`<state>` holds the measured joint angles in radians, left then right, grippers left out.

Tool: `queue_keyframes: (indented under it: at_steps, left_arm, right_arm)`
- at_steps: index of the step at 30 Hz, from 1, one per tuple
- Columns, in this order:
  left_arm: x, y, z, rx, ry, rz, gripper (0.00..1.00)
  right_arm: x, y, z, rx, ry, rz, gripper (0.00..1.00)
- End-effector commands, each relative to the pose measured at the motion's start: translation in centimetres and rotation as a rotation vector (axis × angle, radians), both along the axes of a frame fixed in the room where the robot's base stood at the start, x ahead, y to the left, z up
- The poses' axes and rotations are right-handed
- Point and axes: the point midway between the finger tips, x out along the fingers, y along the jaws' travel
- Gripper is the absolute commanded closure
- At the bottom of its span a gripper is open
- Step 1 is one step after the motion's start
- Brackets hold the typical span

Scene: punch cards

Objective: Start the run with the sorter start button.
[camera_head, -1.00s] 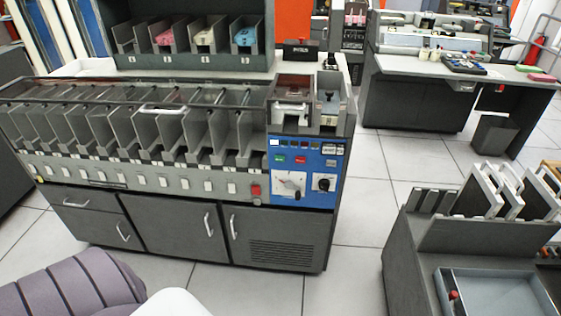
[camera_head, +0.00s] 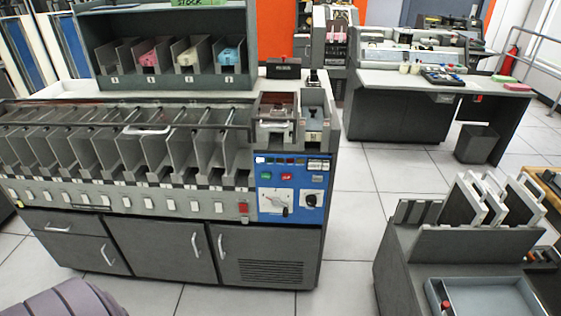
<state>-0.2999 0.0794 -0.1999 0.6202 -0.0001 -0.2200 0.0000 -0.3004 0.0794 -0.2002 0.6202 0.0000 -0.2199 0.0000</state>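The card sorter (camera_head: 160,249) is a dark grey cabinet with a row of slanted card pockets, on the left and middle of the head view. Its blue control panel (camera_head: 300,180) is at the right end of its front. On the panel a small green button (camera_head: 266,176) sits beside a small red button (camera_head: 286,177). Below them are a white dial (camera_head: 276,199) and a black knob (camera_head: 310,200). The button labels are too small to read. Neither of my grippers is in view.
A grey desk (camera_head: 400,120) is at the back right. A grey cart (camera_head: 400,270) with framed panels stands at the front right. Tiled floor (camera_head: 345,230) is clear between sorter and cart.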

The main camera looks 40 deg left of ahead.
Motion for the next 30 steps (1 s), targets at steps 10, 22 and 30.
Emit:
queue_keyframes:
  at_steps: [10, 22, 30]
  left_arm:
    - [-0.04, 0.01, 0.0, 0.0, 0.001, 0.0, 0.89]
    - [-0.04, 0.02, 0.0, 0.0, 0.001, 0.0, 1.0]
    - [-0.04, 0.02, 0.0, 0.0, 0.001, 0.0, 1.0]
  right_arm:
    - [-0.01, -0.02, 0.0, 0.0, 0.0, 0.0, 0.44]
    - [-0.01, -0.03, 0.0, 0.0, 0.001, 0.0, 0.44]
    - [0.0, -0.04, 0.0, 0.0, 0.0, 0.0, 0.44]
